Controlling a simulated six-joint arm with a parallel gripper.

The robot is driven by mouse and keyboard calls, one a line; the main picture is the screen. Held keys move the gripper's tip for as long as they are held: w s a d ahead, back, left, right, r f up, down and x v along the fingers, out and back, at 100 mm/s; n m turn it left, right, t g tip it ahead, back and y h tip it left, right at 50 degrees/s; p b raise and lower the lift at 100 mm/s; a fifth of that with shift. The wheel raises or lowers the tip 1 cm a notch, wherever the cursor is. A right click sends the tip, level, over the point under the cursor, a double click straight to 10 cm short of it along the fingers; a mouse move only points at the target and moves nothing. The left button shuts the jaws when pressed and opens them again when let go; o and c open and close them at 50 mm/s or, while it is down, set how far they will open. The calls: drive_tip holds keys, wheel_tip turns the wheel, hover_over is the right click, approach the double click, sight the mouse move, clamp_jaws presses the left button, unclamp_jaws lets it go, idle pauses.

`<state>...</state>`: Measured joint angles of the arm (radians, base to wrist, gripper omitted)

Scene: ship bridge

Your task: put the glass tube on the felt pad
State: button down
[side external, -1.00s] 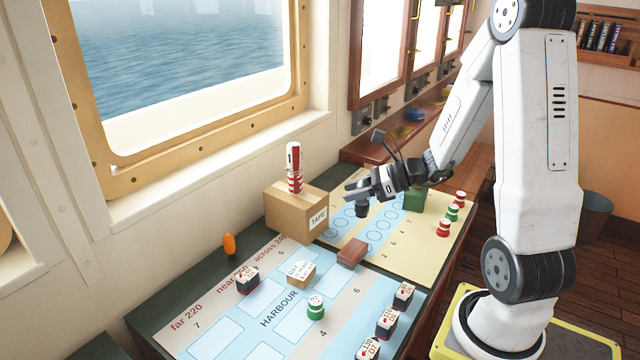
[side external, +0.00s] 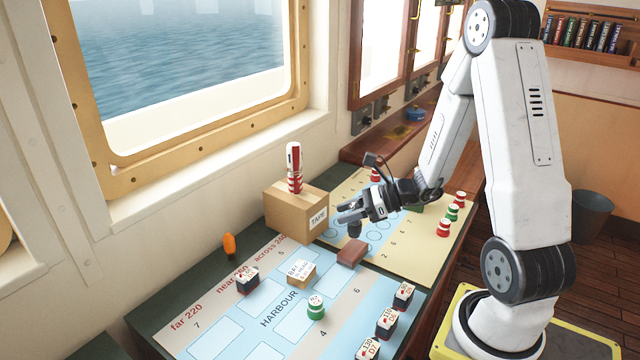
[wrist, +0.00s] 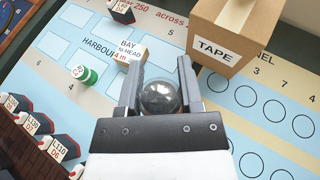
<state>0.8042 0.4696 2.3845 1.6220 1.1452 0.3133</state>
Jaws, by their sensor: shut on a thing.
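My gripper (side external: 346,214) is shut on a round, see-through, dark-looking thing, taken to be the glass tube (wrist: 160,98), seen end-on between the fingers in the wrist view. In the side view its dark lower end (side external: 354,231) hangs below the fingers, above the chart table. A reddish-brown block (side external: 351,252), possibly the felt pad, lies just below and a little in front of the gripper. In the wrist view that block is mostly hidden behind the gripper and the held thing.
A cardboard TAPE box (side external: 290,218) with a red-and-white cylinder (side external: 294,168) on top stands left of the gripper. A small lettered block (side external: 301,273), a green-and-white piece (side external: 316,307) and several ship blocks (side external: 387,321) stand nearby.

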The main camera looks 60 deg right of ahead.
drive_tip(key=shift+f, duration=0.3)
drive_tip(key=shift+f, duration=1.6)
drive_tip(key=shift+f, duration=0.1)
drive_tip(key=shift+c, duration=1.2)
unclamp_jaws()
drive_tip(key=v, duration=0.7)
drive_tip(key=shift+s, duration=0.2)
drive_tip(key=shift+d, duration=0.1)
